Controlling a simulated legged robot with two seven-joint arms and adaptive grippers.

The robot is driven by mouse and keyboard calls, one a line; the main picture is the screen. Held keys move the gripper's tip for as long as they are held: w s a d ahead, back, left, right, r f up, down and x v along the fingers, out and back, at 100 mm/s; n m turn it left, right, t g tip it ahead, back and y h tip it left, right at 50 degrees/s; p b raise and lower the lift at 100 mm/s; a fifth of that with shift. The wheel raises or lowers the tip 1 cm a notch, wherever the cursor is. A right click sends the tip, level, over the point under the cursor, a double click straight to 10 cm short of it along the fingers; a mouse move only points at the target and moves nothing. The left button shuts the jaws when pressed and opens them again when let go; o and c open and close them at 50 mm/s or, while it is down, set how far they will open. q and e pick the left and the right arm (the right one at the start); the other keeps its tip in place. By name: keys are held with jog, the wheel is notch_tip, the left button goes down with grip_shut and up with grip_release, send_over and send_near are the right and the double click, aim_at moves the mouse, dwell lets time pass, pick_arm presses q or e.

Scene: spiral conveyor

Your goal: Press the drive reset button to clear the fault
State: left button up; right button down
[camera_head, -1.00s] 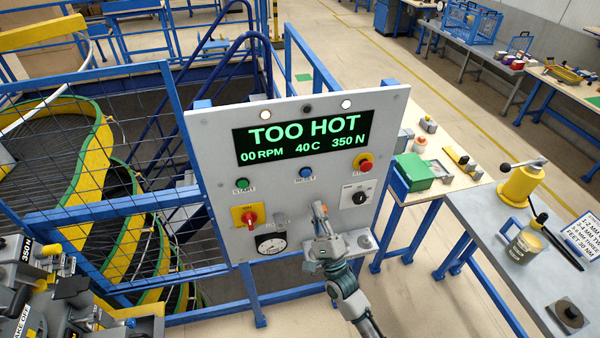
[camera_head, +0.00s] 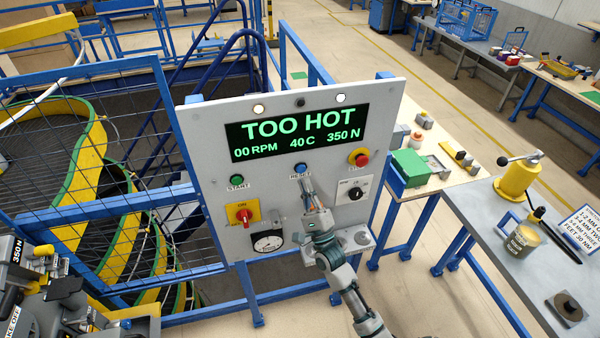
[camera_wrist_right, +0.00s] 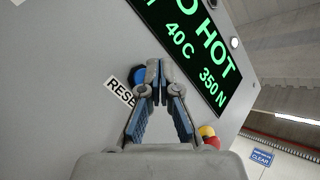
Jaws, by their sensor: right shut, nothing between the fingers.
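The blue reset button (camera_head: 301,170) sits in the middle of the grey control panel (camera_head: 210,140), below a display (camera_head: 297,135) reading TOO HOT, 00 RPM, 40 C, 350 N. My right gripper (camera_head: 308,184) is shut and empty, its tips pointing up just below the button. In the right wrist view the button (camera_wrist_right: 137,75) shows beside the tips (camera_wrist_right: 153,70), partly hidden by the left finger, which also covers part of its RESET label (camera_wrist_right: 120,91). I cannot tell whether the tips touch it. My left gripper is not in view.
Blue railings and a workbench (camera_head: 480,210) flank the panel.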

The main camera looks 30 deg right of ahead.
jog(key=shift+w+d, duration=0.6)
jog(key=shift+w, duration=0.25)
jog(key=shift+a, duration=0.25)
jog(key=shift+d, duration=0.15)
jog(key=shift+w, duration=0.1)
dwell(0.4)
jog(key=shift+w, duration=0.25)
jog(key=shift+w+d+r+b, duration=0.1)
jog(key=shift+w+b, duration=0.25)
jog(key=shift+w, duration=0.05)
dwell(0.7)
jog(key=shift+s, duration=0.85)
jog(key=shift+s+a+p, duration=0.1)
jog(key=shift+a+p, duration=0.1)
jog(key=shift+p, duration=0.1)
